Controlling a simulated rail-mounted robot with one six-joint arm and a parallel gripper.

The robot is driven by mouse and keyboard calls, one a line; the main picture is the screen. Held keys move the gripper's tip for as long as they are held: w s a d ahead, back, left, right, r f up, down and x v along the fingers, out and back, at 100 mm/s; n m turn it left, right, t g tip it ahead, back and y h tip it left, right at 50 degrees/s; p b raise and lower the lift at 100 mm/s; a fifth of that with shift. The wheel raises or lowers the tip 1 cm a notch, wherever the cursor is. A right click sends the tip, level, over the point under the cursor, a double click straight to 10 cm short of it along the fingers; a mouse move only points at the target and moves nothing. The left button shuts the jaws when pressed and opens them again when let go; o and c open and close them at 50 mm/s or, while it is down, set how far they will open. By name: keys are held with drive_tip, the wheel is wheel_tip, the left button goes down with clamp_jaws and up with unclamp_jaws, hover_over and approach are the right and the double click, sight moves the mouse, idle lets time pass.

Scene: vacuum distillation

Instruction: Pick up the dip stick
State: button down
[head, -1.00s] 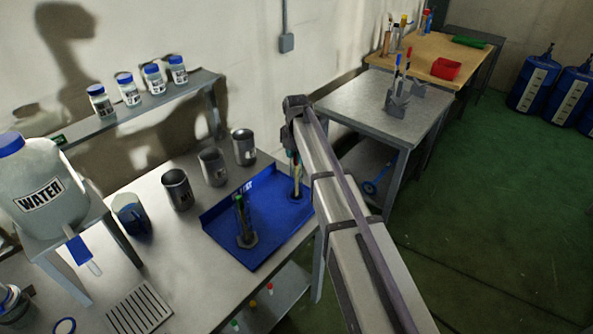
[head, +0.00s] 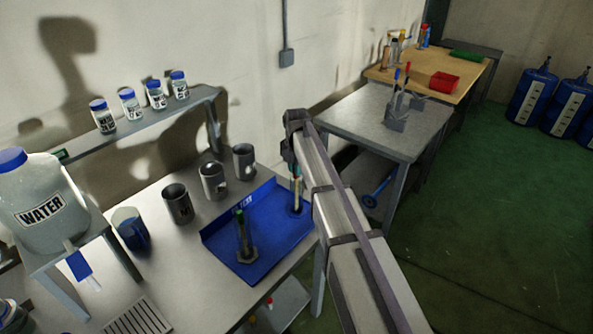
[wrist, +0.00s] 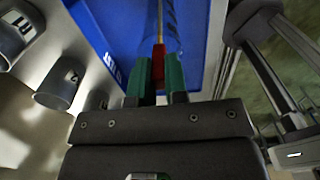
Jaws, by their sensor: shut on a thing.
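The dip stick (wrist: 159,57) is a thin yellow rod with a red grip, seen in the wrist view. My gripper (wrist: 158,80), with green fingers, is shut on the red grip. The rod runs away from the fingers toward a clear cylinder (wrist: 171,33) over the blue tray; whether its far end is inside cannot be told. In the head view my arm hides most of my gripper, above the cylinder at the right of the blue tray (head: 275,243).
A second cylinder (head: 246,243) stands at the left of the tray. Metal cups (head: 177,204) line the table behind and left of it. A water jug (head: 45,210) and a blue-filled beaker (head: 131,230) stand further left. A grey table (head: 385,130) stands beyond.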

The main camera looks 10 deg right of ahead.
wheel_tip(320, 180, up, 17)
drive_tip(key=p, duration=1.6)
drive_tip(key=shift+r+p, duration=0.2)
drive_tip(key=shift+p, duration=0.2)
